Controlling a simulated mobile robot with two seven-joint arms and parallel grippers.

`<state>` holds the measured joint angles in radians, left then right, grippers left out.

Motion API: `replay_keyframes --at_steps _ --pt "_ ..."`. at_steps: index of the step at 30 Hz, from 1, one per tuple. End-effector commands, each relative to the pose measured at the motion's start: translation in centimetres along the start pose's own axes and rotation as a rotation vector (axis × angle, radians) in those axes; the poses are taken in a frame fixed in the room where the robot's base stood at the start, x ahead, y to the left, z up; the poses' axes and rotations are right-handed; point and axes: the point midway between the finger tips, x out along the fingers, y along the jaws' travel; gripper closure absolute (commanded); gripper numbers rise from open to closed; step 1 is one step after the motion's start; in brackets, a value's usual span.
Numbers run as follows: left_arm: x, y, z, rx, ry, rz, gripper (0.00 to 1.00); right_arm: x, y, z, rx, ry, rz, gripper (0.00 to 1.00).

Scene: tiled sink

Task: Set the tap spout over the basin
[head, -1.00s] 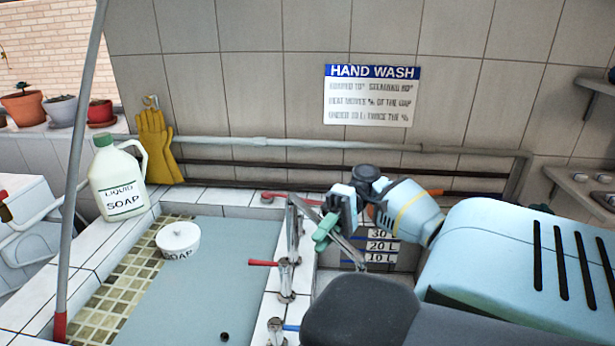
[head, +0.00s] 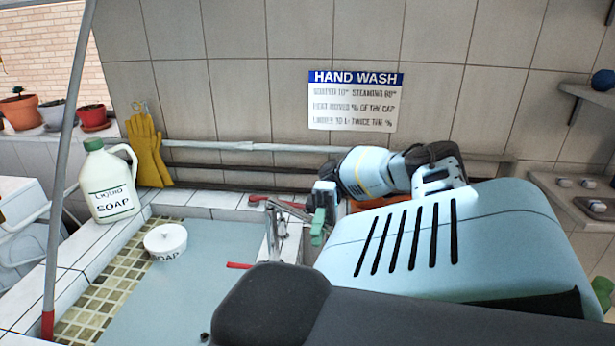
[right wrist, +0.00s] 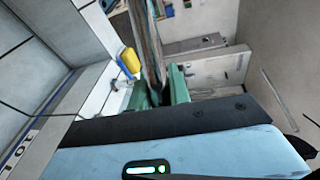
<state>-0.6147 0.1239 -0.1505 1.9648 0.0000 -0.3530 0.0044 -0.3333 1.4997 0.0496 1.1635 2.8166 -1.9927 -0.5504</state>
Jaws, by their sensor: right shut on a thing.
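The metal tap spout (head: 290,209) runs from the top of the tap post (head: 276,235) to the right, away from the basin (head: 215,260). My right gripper (head: 318,226) with green fingertips is shut on the spout, at the right of the post. In the right wrist view the spout (right wrist: 150,45) passes between the green fingers (right wrist: 157,92). The spout's far end is hidden behind my right arm. The basin lies left of the post, with a blue-grey floor. My left gripper is not in view.
A white soap dish (head: 165,241) sits at the basin's left side. A soap jug (head: 110,185) and yellow gloves (head: 148,150) are at the back left. A red tap handle (head: 239,266) sticks out over the basin. Pipes (head: 240,147) run along the wall.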

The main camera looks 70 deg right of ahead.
Motion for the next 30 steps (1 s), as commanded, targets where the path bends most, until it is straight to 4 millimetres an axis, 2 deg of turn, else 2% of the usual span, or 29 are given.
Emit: replay_keyframes --at_steps 9,22,23,24,27,30 --pt "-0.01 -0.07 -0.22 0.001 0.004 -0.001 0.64 -0.53 0.08 0.91 -0.008 -0.017 0.002 1.0" --pt "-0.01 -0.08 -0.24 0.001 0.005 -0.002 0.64 -0.53 0.16 1.04 -0.006 -0.02 0.001 1.0" --pt "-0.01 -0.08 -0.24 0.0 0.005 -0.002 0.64 -0.52 0.16 1.04 -0.006 -0.021 0.001 0.79" --pt "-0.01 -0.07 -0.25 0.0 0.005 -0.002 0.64 -0.52 0.17 1.04 -0.006 -0.021 0.001 0.73" --pt "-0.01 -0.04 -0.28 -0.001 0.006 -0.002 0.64 -0.52 0.18 1.04 -0.006 -0.02 0.001 0.6" --pt "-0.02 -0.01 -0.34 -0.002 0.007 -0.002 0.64 -0.52 0.19 1.04 -0.005 -0.02 0.001 0.59"
